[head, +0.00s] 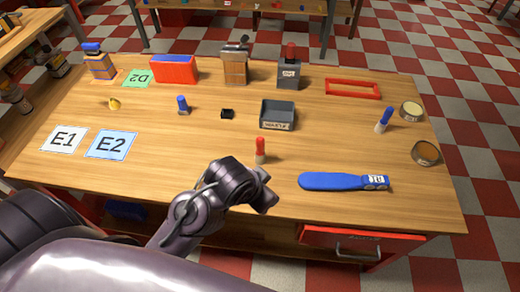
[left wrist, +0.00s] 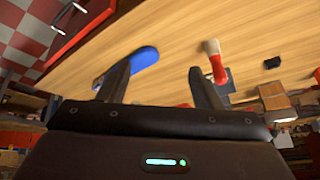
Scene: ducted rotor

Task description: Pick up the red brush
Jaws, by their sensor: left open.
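The red brush (head: 261,148) stands upright on the wooden table, its red handle up and its pale end down. It also shows in the left wrist view (left wrist: 217,65), right of centre, beyond the right-hand finger. My left gripper (head: 268,198) is just in front of the brush in the head view, apart from it. In the left wrist view my left gripper (left wrist: 160,85) has its two fingers spread with nothing held between them. My right gripper is not in view.
A blue paddle-like tool (head: 335,181) lies right of the gripper. A grey open box (head: 278,124) stands behind the brush. A blue brush (head: 384,121) is at the right. Cards E1 (head: 64,139) and E2 (head: 111,145) lie at the left. The table's left middle is mostly clear.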

